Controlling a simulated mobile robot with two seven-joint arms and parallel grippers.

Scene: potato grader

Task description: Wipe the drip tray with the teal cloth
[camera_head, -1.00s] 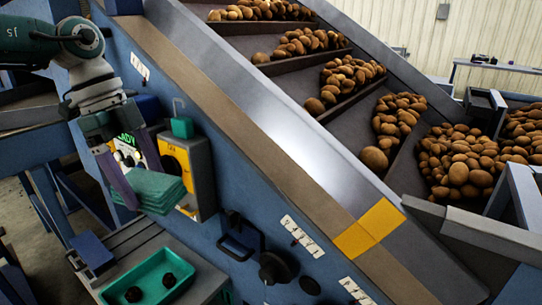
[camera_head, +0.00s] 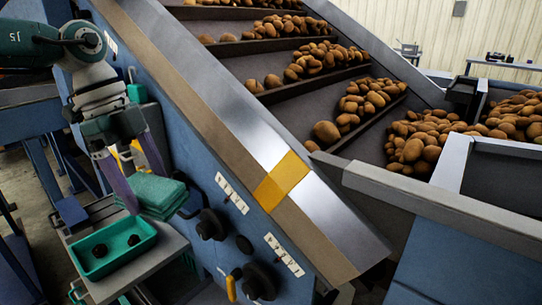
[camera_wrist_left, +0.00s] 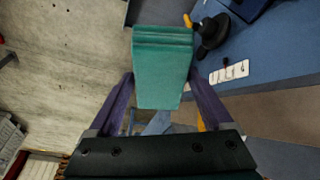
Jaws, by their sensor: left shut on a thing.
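My left gripper (camera_head: 146,188) is shut on the folded teal cloth (camera_head: 160,193), with its purple fingers on either side. In the left wrist view the cloth (camera_wrist_left: 163,75) sits between the two fingers, its folded layers showing at the far end. In the head view the cloth is close behind a teal tray (camera_head: 152,237) with two dark lumps in it. I cannot tell whether this is the drip tray, or whether the cloth touches it. My right gripper is not in view.
The teal tray stands on a grey bench (camera_head: 165,255) beside the blue machine side, which carries black knobs (camera_head: 211,224) and white label strips (camera_head: 232,193). The sloping grader with potatoes (camera_head: 355,100) fills the right. A yellow plate (camera_head: 282,181) marks its rim.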

